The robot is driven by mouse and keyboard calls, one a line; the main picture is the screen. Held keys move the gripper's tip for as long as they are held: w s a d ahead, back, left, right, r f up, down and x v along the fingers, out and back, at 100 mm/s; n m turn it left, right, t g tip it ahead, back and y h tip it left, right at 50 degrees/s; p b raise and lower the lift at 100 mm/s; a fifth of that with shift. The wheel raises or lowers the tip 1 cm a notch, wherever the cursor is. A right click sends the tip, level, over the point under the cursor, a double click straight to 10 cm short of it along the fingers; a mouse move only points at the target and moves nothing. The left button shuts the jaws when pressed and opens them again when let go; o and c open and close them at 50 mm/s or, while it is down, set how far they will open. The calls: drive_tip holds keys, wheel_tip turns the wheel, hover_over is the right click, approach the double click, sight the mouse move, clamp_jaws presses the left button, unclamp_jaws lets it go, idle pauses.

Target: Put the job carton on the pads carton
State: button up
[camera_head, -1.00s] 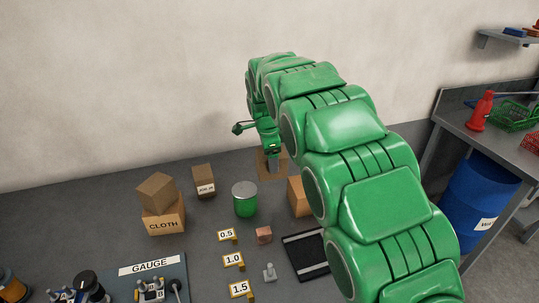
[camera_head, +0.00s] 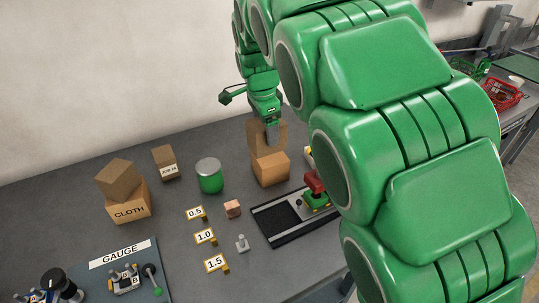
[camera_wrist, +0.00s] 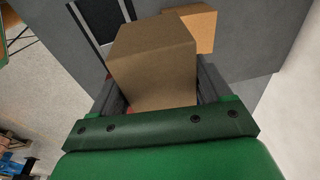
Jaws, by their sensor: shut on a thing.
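My gripper (camera_head: 269,136) is shut on a darker brown carton (camera_head: 256,139), taken as the job carton; no label shows on its visible sides. In the wrist view this carton (camera_wrist: 152,62) fills the space between the fingers. A lighter tan carton (camera_head: 271,170), likely the pads carton, stands on the bench just in front of and below the held one in the head view. Its label is not in view. It shows partly behind the held carton in the wrist view (camera_wrist: 203,30). I cannot tell whether the two touch.
A small carton with a JOB label (camera_head: 165,163) stands at the back left. A CLOTH carton (camera_head: 128,208) bears a brown carton (camera_head: 117,178). A green can (camera_head: 209,177) stands left of the tan carton. A black-edged tray (camera_head: 275,224) with a red-and-green item lies in front.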

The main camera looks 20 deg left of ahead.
drive_tip(key=s+d+r, duration=0.2)
drive_tip(key=s+d, duration=0.1)
drive_tip(key=d, duration=0.2)
drive_tip(key=w+a+f, duration=0.1)
drive_tip(key=w, duration=0.1)
drive_tip(key=w+a+f, duration=0.1)
drive_tip(key=w+a, duration=0.1)
drive_tip(key=w, duration=0.1)
drive_tip(key=w+a+f, duration=0.1)
drive_tip(key=w, duration=0.1)
drive_tip(key=shift+w+a+f, duration=0.2)
drive_tip(key=shift+w+f, duration=0.2)
drive_tip(key=shift+w+a+f, duration=0.45)
drive_tip(key=shift+w+f, duration=0.3)
drive_tip(key=shift+f, duration=0.8)
drive_tip(key=shift+w+a+f, duration=0.4)
drive_tip(key=shift+w+f, duration=0.4)
drive_tip(key=shift+f, duration=0.7)
drive_tip(key=shift+w+a+f, duration=0.45)
drive_tip(key=shift+w+f, duration=0.3)
drive_tip(key=shift+f, duration=0.8)
drive_tip(key=shift+f, duration=0.1)
drive_tip(key=o, duration=1.1)
